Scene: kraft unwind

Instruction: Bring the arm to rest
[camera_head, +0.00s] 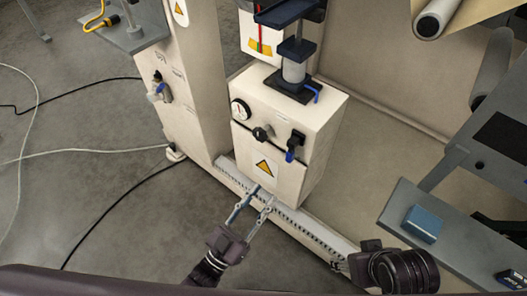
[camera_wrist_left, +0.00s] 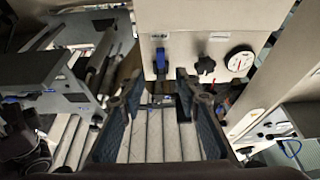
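My left gripper (camera_head: 263,195) reaches up from the bottom of the head view. Its two thin fingers are apart, with nothing seen between them. The fingertips show in front of the lower face of the cream machine box (camera_head: 313,148), near its warning triangle; I cannot tell whether they touch it.
A slotted rail (camera_head: 315,231) runs along the floor below the box. A grey shelf (camera_head: 462,244) with a blue block (camera_head: 423,223) stands at the right. A kraft roll (camera_head: 432,24) is at the top right. Cables (camera_head: 95,154) lie on the open floor at left.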

